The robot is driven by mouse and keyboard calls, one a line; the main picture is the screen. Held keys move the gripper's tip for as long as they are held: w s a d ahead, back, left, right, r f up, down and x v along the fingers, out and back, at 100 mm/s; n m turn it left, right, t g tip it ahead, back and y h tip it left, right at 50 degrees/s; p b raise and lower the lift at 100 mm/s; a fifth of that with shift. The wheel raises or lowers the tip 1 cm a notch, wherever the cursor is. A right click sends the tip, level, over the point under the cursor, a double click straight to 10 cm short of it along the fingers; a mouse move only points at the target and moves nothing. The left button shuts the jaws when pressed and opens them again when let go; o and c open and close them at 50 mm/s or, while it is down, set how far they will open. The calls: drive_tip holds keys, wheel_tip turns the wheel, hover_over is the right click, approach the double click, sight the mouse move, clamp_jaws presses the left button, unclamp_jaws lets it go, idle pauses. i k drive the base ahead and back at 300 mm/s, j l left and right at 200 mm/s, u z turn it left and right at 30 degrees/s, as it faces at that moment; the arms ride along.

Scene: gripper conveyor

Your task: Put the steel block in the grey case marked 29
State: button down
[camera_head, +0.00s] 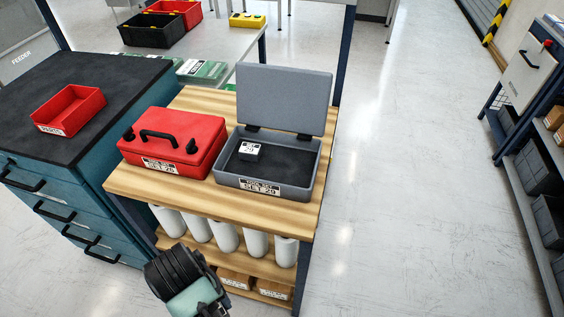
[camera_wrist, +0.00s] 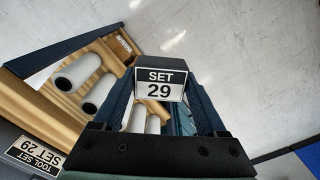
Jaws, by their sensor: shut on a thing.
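The grey case (camera_head: 231,181) stands on the wooden table with its lid (camera_head: 284,98) raised. Its front label ends in 29, and a corner shows at the lower left of the wrist view (camera_wrist: 22,133). A small dark block (camera_head: 250,151) with a white label lies in the case's left part; its print is too small to read. In the wrist view my gripper (camera_wrist: 160,75) is shut on the steel block (camera_wrist: 160,88), whose label reads SET 29. The held block is outside the case. In the head view my fingertips and this block cannot be made out.
A closed red case (camera_head: 190,134) stands beside the grey case on the left. The wooden table (camera_head: 150,189) has a narrow bare front strip. White cylinders (camera_head: 226,237) stand beneath it. A red tray (camera_head: 70,108) sits on the dark cabinet. Open floor lies to the right.

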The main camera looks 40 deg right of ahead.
sight(287, 168)
drive_tip(key=z, duration=0.35)
drive_tip(key=j+z, duration=0.15)
drive_tip(key=z, duration=0.25)
drive_tip(key=j+z, duration=0.1)
drive_tip(key=z, duration=0.25)
